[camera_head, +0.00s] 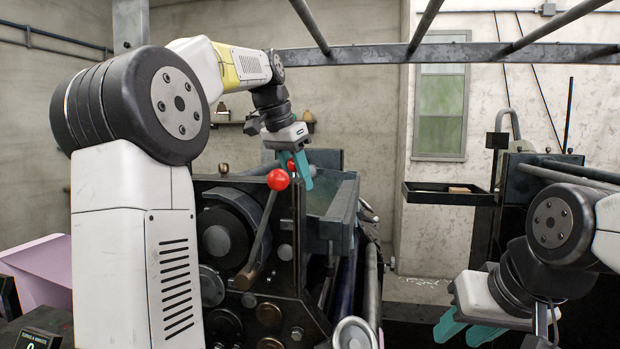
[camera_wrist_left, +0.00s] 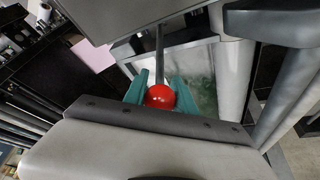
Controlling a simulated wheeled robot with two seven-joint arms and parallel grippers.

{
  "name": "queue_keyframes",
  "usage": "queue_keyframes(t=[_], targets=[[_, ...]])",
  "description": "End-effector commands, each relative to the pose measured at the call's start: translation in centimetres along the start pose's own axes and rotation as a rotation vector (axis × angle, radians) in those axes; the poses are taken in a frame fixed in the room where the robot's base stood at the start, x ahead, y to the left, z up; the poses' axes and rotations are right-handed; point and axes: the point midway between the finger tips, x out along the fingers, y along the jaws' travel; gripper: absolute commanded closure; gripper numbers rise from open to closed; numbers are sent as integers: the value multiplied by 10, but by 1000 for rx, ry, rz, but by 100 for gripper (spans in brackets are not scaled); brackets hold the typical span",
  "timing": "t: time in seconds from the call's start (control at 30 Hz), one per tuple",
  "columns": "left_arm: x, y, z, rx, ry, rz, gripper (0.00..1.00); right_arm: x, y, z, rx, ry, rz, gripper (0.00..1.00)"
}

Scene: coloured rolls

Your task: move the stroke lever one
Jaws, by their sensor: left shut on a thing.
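My left gripper (camera_head: 299,170) has its teal fingers closed around a red ball knob (camera_wrist_left: 160,97). In the left wrist view the knob sits between the fingertips, with a grey lever shaft (camera_wrist_left: 160,55) running away from it. In the head view only a bit of red shows between these fingers. Just in front of them is a lever with a red ball (camera_head: 278,180), its shaft (camera_head: 262,230) tilted up to the right from a brown hub on the machine's dark side plate (camera_head: 290,275). I cannot tell which lever is one. My right gripper (camera_head: 466,330) is open and empty, lower right.
The machine has a grey trough (camera_head: 340,205) and rollers right of the side plate. A black tray (camera_head: 425,193) juts out at the right. A pink panel (camera_head: 40,265) and a small display (camera_head: 38,339) are at the left. Metal bars (camera_head: 440,52) cross overhead.

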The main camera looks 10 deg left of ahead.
Motion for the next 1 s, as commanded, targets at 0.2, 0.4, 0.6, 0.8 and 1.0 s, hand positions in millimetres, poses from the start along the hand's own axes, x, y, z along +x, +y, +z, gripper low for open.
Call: queue_keyframes(t=[0.2,0.4,0.6,0.8,1.0], targets=[[0,0,0,0,0,-1,100,0,0,0,0,0,0,64],[0,0,0,0,0,-1,100,0,0,0,0,0,0,64],[0,0,0,0,0,-1,100,0,0,0,0,0,0,64],[1,-1,-1,0,0,-1,100,0,0,0,0,0,0,64],[23,-16,-15,-1,-2,1,100,0,0,0,0,0,0,64]])
